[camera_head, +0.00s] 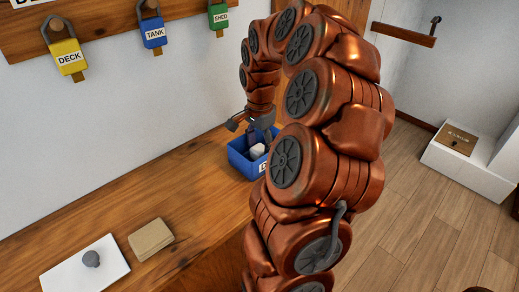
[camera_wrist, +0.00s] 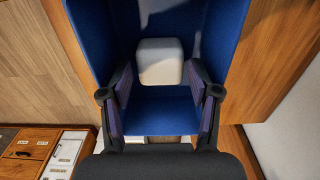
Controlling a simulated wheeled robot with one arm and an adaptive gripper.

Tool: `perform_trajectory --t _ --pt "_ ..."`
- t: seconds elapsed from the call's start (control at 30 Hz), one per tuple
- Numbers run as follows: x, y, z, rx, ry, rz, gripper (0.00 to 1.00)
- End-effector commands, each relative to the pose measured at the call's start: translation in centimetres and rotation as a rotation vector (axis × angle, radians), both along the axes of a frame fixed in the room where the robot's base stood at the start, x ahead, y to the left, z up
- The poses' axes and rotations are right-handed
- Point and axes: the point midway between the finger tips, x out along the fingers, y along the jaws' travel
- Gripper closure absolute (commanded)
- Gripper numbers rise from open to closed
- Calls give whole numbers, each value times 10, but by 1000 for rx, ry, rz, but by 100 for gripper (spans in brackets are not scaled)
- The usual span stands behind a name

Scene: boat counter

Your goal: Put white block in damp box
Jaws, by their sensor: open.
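The white block (camera_wrist: 160,60) is inside a blue box (camera_wrist: 160,108) on the counter. In the head view the block (camera_head: 257,151) shows between the box walls, just below my gripper (camera_head: 259,140). The blue box (camera_head: 238,161) carries a white label, mostly hidden behind my arm, so I cannot read it in full. My gripper is open in the wrist view (camera_wrist: 160,92), with its dark fingers apart on either side, at the box opening. The block lies past the fingertips, and the fingers appear clear of it.
A wooden counter (camera_head: 190,197) holds a tan block (camera_head: 151,238) and a white plate with a grey knob (camera_head: 86,274) at front left. Padlocks tagged DECK (camera_head: 69,59), TANK (camera_head: 153,33) and SHED (camera_head: 218,15) hang on the wall rack. A white bench stands right.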

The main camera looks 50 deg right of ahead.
Motion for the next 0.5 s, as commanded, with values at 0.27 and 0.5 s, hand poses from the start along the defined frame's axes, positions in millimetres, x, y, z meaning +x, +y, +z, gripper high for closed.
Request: perform_trajectory --t 0.27,0.5 --pt "1 -1 47 -4 -5 -2 38" --pt "1 0 80 -2 -4 -1 38"
